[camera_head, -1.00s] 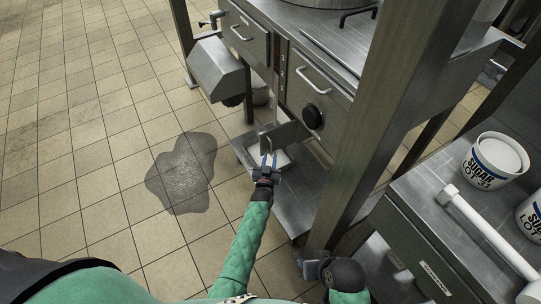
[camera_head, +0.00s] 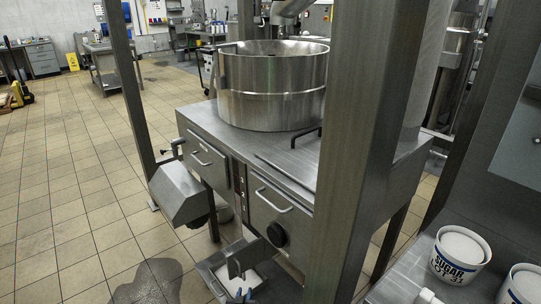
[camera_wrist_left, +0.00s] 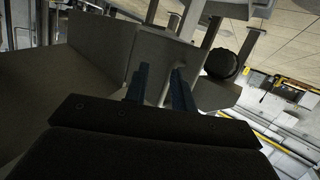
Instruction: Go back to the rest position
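My left gripper (camera_head: 240,294) shows only its blue fingertips at the bottom edge of the head view, in front of a grey metal plate (camera_head: 241,262) below the mixer cabinet. In the left wrist view its two blue fingers (camera_wrist_left: 160,88) stand apart with a gap between them. A thin metal rod shows in that gap, and I see no finger closed on it. My right gripper is out of view.
The steel mixer pot (camera_head: 272,90) stands on its cabinet (camera_head: 285,150). A thick steel post (camera_head: 372,150) rises close on the right. Sugar tubs (camera_head: 460,256) stand at the lower right. A dark puddle (camera_head: 150,284) lies on the tiled floor, which is open at left.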

